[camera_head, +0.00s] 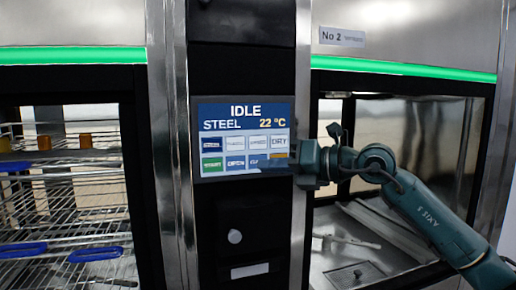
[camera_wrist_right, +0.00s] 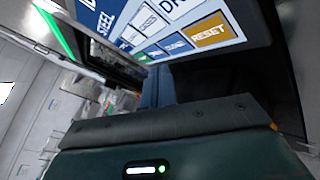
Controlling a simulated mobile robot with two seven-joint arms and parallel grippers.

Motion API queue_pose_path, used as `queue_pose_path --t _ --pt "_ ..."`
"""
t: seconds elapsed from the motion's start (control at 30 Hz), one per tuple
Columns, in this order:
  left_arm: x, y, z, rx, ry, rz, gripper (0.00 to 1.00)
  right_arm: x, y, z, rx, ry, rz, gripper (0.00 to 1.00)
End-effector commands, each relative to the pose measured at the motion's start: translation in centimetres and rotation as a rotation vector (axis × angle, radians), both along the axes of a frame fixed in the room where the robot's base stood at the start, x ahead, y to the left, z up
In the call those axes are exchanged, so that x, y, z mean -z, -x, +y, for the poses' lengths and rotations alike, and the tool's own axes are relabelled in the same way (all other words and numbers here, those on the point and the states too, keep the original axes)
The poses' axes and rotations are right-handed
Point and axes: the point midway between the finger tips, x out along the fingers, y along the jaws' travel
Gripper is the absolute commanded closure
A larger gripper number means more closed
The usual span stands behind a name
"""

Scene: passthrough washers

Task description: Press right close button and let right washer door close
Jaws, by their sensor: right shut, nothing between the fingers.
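The control screen (camera_head: 244,138) sits on the black panel between the two washers and reads IDLE, STEEL, 22 °C, with two rows of buttons. It also shows tilted in the right wrist view (camera_wrist_right: 160,25), where an orange RESET button (camera_wrist_right: 208,30) is readable. No button I can read is marked close. My right gripper (camera_head: 294,165) is shut and empty at the screen's lower right corner, covering part of it; I cannot tell whether it touches. The right washer (camera_head: 404,66) shows its inside through its front, partly behind my right arm. My left gripper is not in view.
The left washer (camera_head: 70,55) holds a wire rack (camera_head: 70,195) with blue handles and small orange-brown items. Green light strips run above both openings. A dark lower panel with a round knob (camera_head: 235,236) lies below the screen. Steel posts flank the panel.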

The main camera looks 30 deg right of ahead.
Motion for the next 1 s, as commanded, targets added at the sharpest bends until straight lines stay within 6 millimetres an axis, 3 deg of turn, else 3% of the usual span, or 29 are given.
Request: queue_pose_path --t 0.23,1.0 --pt "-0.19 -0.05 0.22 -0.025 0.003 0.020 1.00 0.03 -1.21 -0.23 -0.001 0.002 0.000 1.00" --pt "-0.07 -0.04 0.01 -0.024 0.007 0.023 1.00 0.09 -1.22 -0.25 -0.001 0.002 0.000 1.00"
